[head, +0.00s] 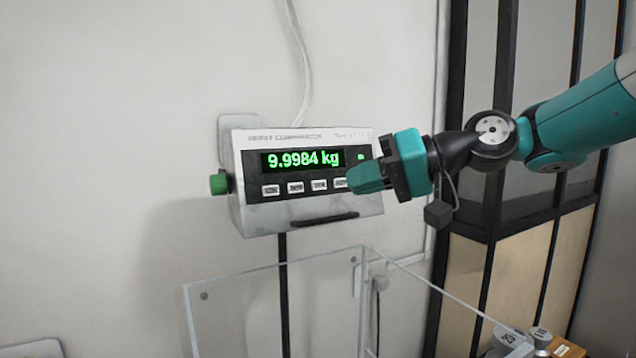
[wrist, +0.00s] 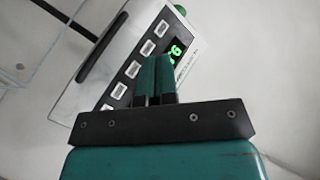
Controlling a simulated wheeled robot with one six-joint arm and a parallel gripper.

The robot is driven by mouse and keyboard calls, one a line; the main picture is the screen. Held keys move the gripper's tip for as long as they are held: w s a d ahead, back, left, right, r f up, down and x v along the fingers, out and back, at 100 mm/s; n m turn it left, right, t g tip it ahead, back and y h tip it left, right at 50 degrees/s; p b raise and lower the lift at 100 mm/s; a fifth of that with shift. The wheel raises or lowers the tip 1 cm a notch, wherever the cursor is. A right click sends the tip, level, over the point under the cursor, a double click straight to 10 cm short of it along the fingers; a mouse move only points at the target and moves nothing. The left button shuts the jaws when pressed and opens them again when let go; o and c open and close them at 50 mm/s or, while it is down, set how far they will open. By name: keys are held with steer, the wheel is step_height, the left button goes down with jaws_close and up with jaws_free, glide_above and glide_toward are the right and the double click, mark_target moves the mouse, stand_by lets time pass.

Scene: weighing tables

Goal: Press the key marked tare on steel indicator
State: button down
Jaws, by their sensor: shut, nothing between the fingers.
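The steel indicator (head: 300,215) is a wall-mounted box with a green display reading 9.9984 kg. A row of several small white keys (head: 295,188) runs below the display; their marks are too small to read surely. My gripper (head: 352,180) is shut and empty, its teal fingertips in front of the right end of the key row, hiding part of it. In the wrist view the indicator (wrist: 97,92) is tilted, and my shut fingers (wrist: 155,62) overlap the display end of its face. I cannot tell whether the fingertips touch it.
A green knob (head: 218,184) sticks out of the indicator's left side. A clear panelled enclosure (head: 270,300) stands below it. Several metal weights (head: 540,340) sit at the lower right. A black-framed cabinet (head: 470,230) is behind my arm. The wall left of the indicator is clear.

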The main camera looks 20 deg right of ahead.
steer(key=shift+w+a+f+p, duration=0.3)
steer(key=shift+w+f, duration=0.1)
steer(key=shift+w, duration=1)
steer(key=shift+w+a+f+p, duration=0.2)
steer(key=shift+w+f, duration=0.25)
steer(key=shift+w, duration=0.9)
steer(key=shift+w+a+f+p, duration=0.2)
steer(key=shift+w+a+f, duration=0.2)
steer(key=shift+w, duration=1)
steer(key=shift+w, duration=0.15)
steer(key=shift+w+f, duration=0.15)
steer(key=shift+w, duration=0.1)
steer(key=shift+w, duration=0.3)
steer(key=shift+s+d, duration=0.1)
steer(key=shift+s, duration=0.6)
steer(key=shift+s+d+r+b, duration=0.2)
steer(key=shift+s+r, duration=0.1)
steer(key=shift+s, duration=0.5)
steer(key=shift+s+d+r+b, duration=0.1)
steer(key=shift+s+r+b, duration=0.15)
steer(key=shift+s, duration=0.55)
steer(key=shift+s+d+r+b, duration=0.15)
steer(key=shift+s+r, duration=0.15)
steer(key=shift+s, duration=0.5)
